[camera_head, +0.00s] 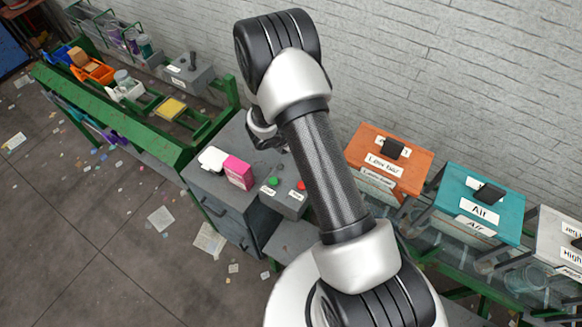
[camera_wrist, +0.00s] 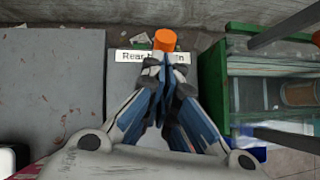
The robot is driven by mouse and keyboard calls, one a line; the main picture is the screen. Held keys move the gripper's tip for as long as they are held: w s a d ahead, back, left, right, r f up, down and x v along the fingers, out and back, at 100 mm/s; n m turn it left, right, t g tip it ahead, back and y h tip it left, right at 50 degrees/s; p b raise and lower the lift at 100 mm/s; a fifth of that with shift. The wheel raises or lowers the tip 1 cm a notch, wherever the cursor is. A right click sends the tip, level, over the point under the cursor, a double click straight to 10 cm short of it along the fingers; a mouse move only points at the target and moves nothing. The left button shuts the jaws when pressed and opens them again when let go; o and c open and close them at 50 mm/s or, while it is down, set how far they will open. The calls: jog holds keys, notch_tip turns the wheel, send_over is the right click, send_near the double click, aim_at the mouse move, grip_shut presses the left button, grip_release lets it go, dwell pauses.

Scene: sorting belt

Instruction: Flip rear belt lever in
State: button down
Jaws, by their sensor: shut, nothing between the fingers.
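In the wrist view, my gripper (camera_wrist: 163,75) is shut and empty, its fingers together over a grey surface. An orange cylinder (camera_wrist: 165,40) stands just beyond the fingertips. A white label (camera_wrist: 135,56) lies by it, partly covered by the fingers; I can read only "Reac" and "n". I cannot tell whether the fingers touch the cylinder or whether it is the lever's knob. In the head view, my arm hides most of the gripper. A grey box with a dark upright lever (camera_head: 189,72) stands by the far end of the green belt frame (camera_head: 115,115); I cannot tell which lever it is.
A grey cabinet (camera_head: 205,185) carries a white item (camera_head: 213,159), a pink box (camera_head: 238,172) and a control box (camera_head: 283,199) with green and red buttons. Orange (camera_head: 410,160) and teal (camera_head: 480,190) labelled bins stand right of my arm. A brick wall (camera_head: 400,60) is behind.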

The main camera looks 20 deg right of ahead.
jog(key=shift+w+d, duration=0.2)
jog(key=shift+d, duration=0.1)
jog(key=shift+a+r, duration=0.1)
dwell(0.4)
jog(key=w+d+r+p+v, duration=0.1)
jog(key=p+v, duration=0.1)
jog(key=v, duration=1)
jog(key=shift+a+r, duration=0.25)
jog(key=shift+a, duration=0.05)
jog(key=shift+s, duration=0.15)
